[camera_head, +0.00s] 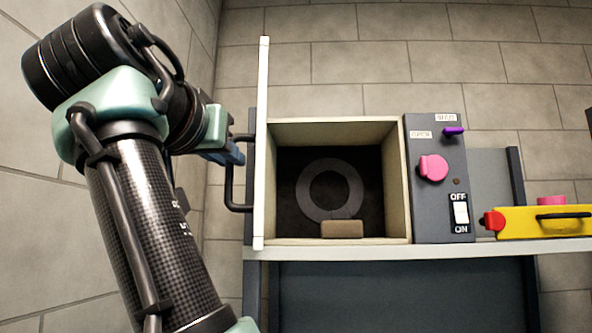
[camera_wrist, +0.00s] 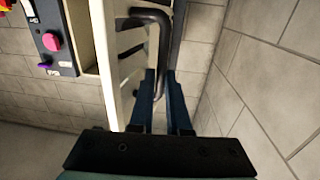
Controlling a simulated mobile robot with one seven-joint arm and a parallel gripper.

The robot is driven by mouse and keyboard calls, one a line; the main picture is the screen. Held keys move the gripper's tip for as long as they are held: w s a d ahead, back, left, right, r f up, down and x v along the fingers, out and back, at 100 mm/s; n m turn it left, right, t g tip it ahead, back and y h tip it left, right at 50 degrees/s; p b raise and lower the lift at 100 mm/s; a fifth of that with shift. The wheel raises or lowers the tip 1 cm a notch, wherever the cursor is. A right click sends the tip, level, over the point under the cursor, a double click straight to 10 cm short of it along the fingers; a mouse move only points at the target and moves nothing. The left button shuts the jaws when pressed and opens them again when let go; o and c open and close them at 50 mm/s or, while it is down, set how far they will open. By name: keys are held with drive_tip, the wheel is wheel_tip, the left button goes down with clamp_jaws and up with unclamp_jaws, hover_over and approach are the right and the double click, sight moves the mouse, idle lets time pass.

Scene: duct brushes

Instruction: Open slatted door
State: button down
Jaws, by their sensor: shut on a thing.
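The slatted door (camera_head: 262,150) stands swung open at the left side of the box, seen nearly edge-on in the head view. Its slats show in the wrist view, where the door (camera_wrist: 120,45) is left of the fingers. A dark bar handle (camera_head: 230,190) sticks out from the door's left face. My gripper (camera_head: 238,155) is shut on this handle (camera_wrist: 161,50) near its upper end in the head view. In the wrist view the fingers of my gripper (camera_wrist: 162,100) lie on either side of the bar. The exact contact is partly hidden.
The open box (camera_head: 397,185) holds a grey ring (camera_head: 310,200) and a small brown block (camera_head: 342,229). A grey control panel (camera_head: 430,215) with a pink knob, purple lever and switch stands to its right. A yellow item (camera_head: 540,228) lies farther right. Tiled walls stand behind and left.

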drive_tip(key=a+m+h+p, duration=0.1)
drive_tip(key=a+h+p, duration=0.1)
drive_tip(key=a, duration=0.4)
drive_tip(key=shift+w+a+r, duration=0.15)
drive_tip(key=shift+w, duration=0.25)
drive_tip(key=c, duration=1.1)
unclamp_jaws()
drive_tip(key=shift+w, duration=0.1)
drive_tip(key=shift+o, duration=1.1)
drive_tip(key=shift+w+f, duration=0.2)
drive_tip(key=b+v, duration=0.6)
drive_tip(key=v, duration=0.7)
drive_tip(key=shift+r+b, duration=0.25)
drive_tip(key=shift+b, duration=0.05)
